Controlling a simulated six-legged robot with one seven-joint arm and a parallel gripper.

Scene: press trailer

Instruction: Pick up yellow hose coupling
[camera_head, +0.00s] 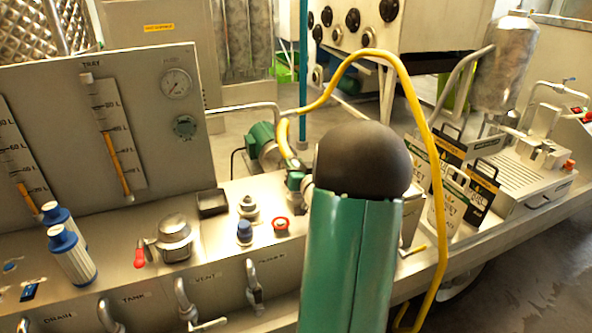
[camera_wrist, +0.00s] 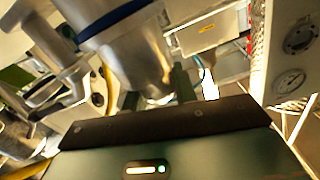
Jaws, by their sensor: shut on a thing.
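The yellow hose (camera_head: 404,78) arches high over the trailer, behind my green arm. Its near end with the coupling (camera_head: 290,160) comes down to dark green parts beside the arm, which look like my gripper (camera_head: 296,180). In the wrist view my gripper (camera_wrist: 157,93) has its two dark fingers on either side of the lower end of a metal cylinder with a blue band. A piece of yellow hose (camera_wrist: 108,90) shows left of the fingers. My gripper is shut on the coupling, but the exact contact is hard to see.
A panel with gauges (camera_head: 160,130) stands at the left. The deck has valves, a red-handled cap (camera_head: 172,240), blue-capped cylinders (camera_head: 70,255) and a green pump (camera_head: 262,140). Cartons (camera_head: 480,185) and a flat metal box (camera_head: 530,175) stand at the right. Floor is free at lower right.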

